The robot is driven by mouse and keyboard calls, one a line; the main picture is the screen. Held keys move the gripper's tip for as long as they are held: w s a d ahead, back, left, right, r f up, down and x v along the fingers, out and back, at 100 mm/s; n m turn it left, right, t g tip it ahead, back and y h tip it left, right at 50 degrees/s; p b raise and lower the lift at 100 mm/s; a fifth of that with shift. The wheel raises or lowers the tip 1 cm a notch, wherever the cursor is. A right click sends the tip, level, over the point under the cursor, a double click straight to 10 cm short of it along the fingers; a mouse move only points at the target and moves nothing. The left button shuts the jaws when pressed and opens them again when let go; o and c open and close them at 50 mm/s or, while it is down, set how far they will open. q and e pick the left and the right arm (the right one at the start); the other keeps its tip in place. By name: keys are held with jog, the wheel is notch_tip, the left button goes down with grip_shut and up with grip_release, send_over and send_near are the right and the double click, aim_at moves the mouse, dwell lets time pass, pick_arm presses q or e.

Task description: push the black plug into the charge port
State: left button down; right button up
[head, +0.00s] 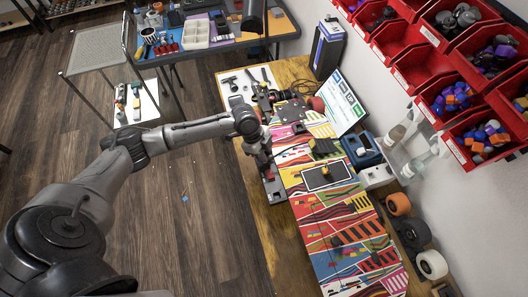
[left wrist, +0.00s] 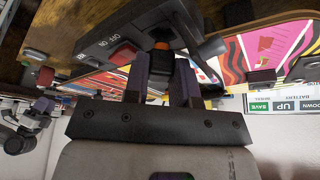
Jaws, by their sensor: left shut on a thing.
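My left gripper (head: 268,172) reaches down at the left edge of the colourful striped board (head: 318,186) in the head view. In the left wrist view my left gripper (left wrist: 162,80) is shut on a dark thing between its fingers, which I take to be the black plug (left wrist: 160,68). An orange part (left wrist: 162,45) shows at the fingertips. A black box (left wrist: 125,43) marked OFF and ON, with a red switch, is close beside the fingers. I cannot make out the charge port, or whether the plug touches it. My right gripper is not in view.
The board lies on a wooden bench (head: 262,222). Several wheels (head: 432,264) line the right side. Red bins (head: 412,66) hang on the wall.

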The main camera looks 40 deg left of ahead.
pick_arm(q)
jog(key=shift+f, duration=0.4)
dwell(0.4)
dwell(0.5)
jog(key=shift+f, duration=0.15)
dwell(0.7)
jog(key=shift+f, duration=0.45)
dwell(0.5)
jog(key=c, duration=1.4)
grip_release()
jog(key=o, duration=0.5)
jog(key=shift+s+f, duration=0.1)
jog(key=shift+s, duration=0.05)
jog(key=shift+o, duration=0.2)
